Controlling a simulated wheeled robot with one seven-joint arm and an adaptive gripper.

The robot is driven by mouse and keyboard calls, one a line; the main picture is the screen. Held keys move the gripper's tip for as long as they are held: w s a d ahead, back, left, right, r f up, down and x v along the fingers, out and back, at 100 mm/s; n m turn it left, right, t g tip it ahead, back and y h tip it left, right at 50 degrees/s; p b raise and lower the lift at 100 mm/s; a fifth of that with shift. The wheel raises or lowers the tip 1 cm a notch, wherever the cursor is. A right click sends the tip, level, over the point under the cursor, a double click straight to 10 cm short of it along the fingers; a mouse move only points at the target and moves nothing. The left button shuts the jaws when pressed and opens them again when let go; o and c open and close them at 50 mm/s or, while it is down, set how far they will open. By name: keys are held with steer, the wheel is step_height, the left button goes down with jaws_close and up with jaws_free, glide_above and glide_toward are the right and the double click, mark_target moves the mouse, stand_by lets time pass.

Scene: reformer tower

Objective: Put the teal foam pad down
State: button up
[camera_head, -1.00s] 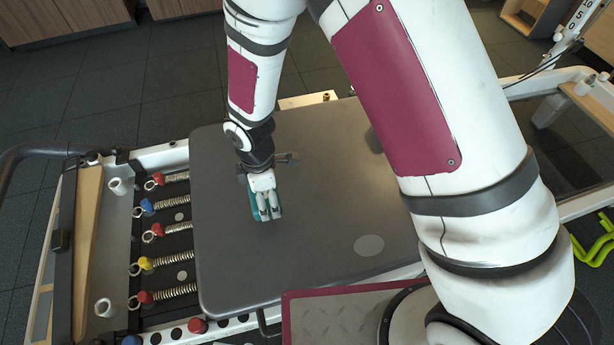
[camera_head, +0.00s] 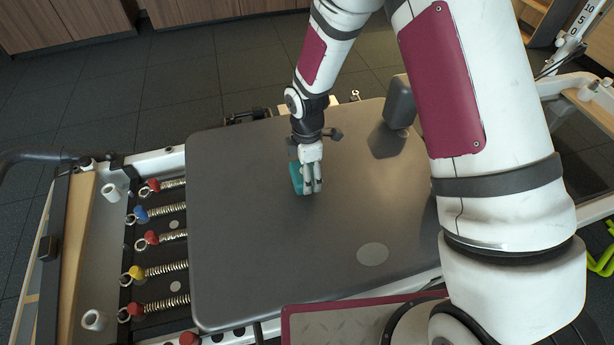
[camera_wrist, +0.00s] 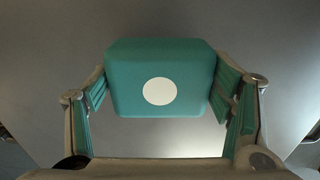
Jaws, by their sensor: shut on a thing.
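The teal foam pad (camera_wrist: 160,68) fills the middle of the wrist view, a rounded block with a white round spot on its face. My gripper (camera_wrist: 160,98) is shut on it, one finger pressed on each side. In the head view my gripper (camera_head: 309,188) points down over the dark grey carriage top (camera_head: 250,240), and the pad (camera_head: 297,178) shows as a teal patch at the fingers. I cannot tell whether the pad touches the surface or is held just above it.
A dark shoulder block (camera_head: 399,102) stands at the back right of the carriage. Several springs with coloured knobs (camera_head: 150,237) lie to the left. A pale round spot (camera_head: 372,254) marks the front right. The carriage top around my gripper is clear.

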steer(key=shift+f, duration=0.85)
steer(key=shift+f+b, duration=0.2)
steer(key=shift+b, duration=0.15)
steer(key=o, duration=1.2)
steer(key=shift+r, duration=0.2)
step_height(320, 180, up, 12)
steer(key=p, duration=0.4)
steer(key=shift+r, duration=0.1)
